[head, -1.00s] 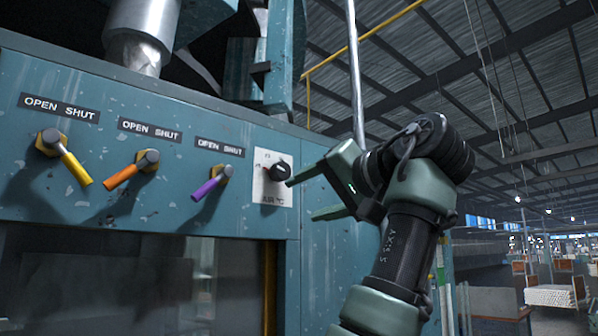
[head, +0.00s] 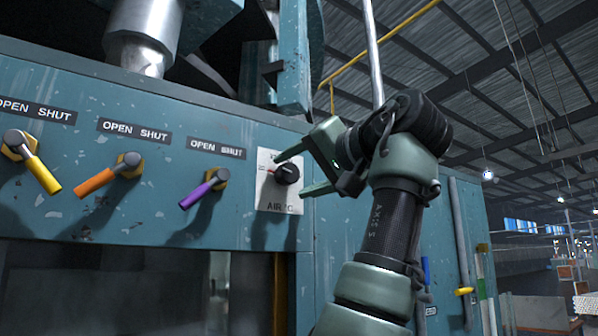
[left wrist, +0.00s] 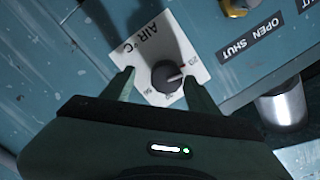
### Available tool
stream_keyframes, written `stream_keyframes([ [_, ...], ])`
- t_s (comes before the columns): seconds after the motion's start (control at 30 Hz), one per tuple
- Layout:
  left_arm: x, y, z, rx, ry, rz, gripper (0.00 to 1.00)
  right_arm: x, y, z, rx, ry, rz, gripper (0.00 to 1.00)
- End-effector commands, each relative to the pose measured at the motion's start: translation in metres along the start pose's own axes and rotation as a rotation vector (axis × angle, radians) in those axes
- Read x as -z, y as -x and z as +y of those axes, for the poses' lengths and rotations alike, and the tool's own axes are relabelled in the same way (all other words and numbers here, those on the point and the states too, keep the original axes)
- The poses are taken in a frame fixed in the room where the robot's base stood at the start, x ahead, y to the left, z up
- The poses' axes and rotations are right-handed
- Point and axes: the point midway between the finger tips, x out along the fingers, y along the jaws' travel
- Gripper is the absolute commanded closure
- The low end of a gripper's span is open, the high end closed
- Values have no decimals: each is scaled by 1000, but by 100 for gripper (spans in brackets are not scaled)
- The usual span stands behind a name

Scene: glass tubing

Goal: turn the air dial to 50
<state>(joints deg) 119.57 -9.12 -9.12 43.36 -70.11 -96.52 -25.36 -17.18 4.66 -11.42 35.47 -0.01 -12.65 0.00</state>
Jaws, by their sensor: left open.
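The air dial is a black round knob (head: 286,173) on a white plate (head: 273,206) marked "AIR °C", fixed to the teal panel. In the left wrist view the knob (left wrist: 165,77) has a red pointer mark near the number 20. My left gripper (head: 290,173) is open, with one finger above the knob and one below it in the head view. In the left wrist view the fingers (left wrist: 160,84) lie on either side of the knob, with visible gaps. Whether the fingertips touch the plate cannot be told. My right gripper is not in view.
Yellow (head: 42,175), orange (head: 96,181) and purple (head: 197,194) lever handles under "OPEN SHUT" labels stick out of the panel left of the dial. A grey vertical pipe (head: 460,250) stands at the right. A large metal cylinder (head: 140,45) is above the panel.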

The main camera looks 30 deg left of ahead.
Motion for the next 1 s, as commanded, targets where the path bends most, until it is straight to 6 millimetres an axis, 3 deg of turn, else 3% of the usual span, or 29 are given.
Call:
stream_keyframes([
  [0.1,0,0,-1,0,2,1,41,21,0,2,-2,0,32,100],
  [0.2,0,0,-1,0,2,1,41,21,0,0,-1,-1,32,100],
  [0.4,0,0,-1,1,2,1,96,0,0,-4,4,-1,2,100],
  [0.43,0,0,-1,1,2,1,100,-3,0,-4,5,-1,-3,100],
  [0.73,1,0,-2,3,-29,5,100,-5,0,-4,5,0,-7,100],
  [1.0,1,0,-2,9,-181,11,100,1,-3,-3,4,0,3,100],
])
